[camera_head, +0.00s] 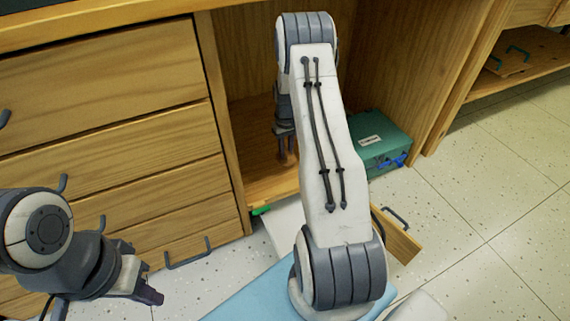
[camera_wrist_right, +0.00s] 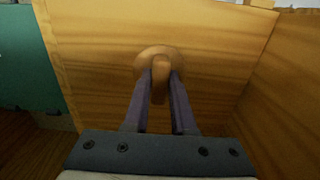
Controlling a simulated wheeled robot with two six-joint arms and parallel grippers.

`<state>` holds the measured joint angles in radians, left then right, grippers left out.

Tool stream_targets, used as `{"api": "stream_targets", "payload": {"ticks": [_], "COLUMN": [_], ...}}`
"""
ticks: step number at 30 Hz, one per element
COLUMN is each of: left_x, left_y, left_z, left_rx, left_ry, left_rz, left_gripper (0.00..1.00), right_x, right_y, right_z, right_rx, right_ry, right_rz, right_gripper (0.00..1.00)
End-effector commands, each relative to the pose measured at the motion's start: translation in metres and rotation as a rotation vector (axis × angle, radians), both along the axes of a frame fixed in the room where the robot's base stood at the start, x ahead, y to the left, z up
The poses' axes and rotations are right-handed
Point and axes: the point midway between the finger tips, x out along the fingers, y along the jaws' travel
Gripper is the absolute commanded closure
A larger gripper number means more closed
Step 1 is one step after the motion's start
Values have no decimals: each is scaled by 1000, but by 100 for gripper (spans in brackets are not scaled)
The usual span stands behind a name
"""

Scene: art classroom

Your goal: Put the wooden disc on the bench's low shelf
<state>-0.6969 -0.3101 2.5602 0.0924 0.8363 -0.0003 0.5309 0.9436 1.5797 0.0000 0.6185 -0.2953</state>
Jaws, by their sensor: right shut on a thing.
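The wooden disc (camera_wrist_right: 160,54) shows in the right wrist view as a round brown piece with a raised middle part between my fingers. My right gripper (camera_wrist_right: 160,82) is shut on that middle part. The disc is over the bench's low shelf (camera_wrist_right: 100,70), and I cannot tell if it touches the wood. In the head view my right gripper (camera_head: 287,152) is inside the bench opening above the low shelf (camera_head: 262,188), and the disc is hardly visible there. My left gripper (camera_head: 145,289) is low at the left, in front of the drawers, its jaw state unclear.
A green case (camera_head: 380,138) with a blue latch stands at the right of the opening; it also shows in the wrist view (camera_wrist_right: 25,60). Drawers with dark handles (camera_head: 110,90) fill the left side. Speckled floor (camera_head: 490,185) is free at the right.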

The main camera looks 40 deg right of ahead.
Motion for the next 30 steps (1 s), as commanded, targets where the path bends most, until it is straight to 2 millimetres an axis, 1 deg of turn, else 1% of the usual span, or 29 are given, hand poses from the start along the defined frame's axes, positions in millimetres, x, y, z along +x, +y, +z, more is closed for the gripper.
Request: {"api": "stream_targets", "payload": {"ticks": [4, 9, 12, 20, 24, 25, 26, 27, 30], "left_x": [0, 0, 0, 0, 0, 0, 0, 0, 0], "left_y": [0, 0, 0, 0, 0, 0, 0, 0, 0], "left_z": [-8, -28, -35, -32, -32, -32, -32, -32, -32], "left_rx": [0, 0, 0, 0, 0, 0, 0, 0, 0], "left_ry": [0, 0, 0, 0, 0, 0, 0, 0, 0], "left_rz": [0, 0, 0, 0, 0, 0, 0, 0, 0], "left_gripper": [100, 100, 100, 100, 100, 100, 100, 100, 100], "right_x": [3, 2, 2, 2, 2, 2, 2, 2, 2], "right_y": [2, 2, 2, 2, 2, 2, 2, 2, 2], "right_z": [-8, -34, -43, -41, -45, -44, -44, -44, -44], "right_rx": [0, 0, 0, 0, 0, 0, 0, 0, 0], "right_ry": [0, 0, 0, -1, 0, 0, 0, 0, 0], "right_rz": [0, 0, 0, 0, 0, 0, 0, 0, 0], "right_gripper": [100, 100, 100, 100, 100, 64, 53, 46, 46]}}
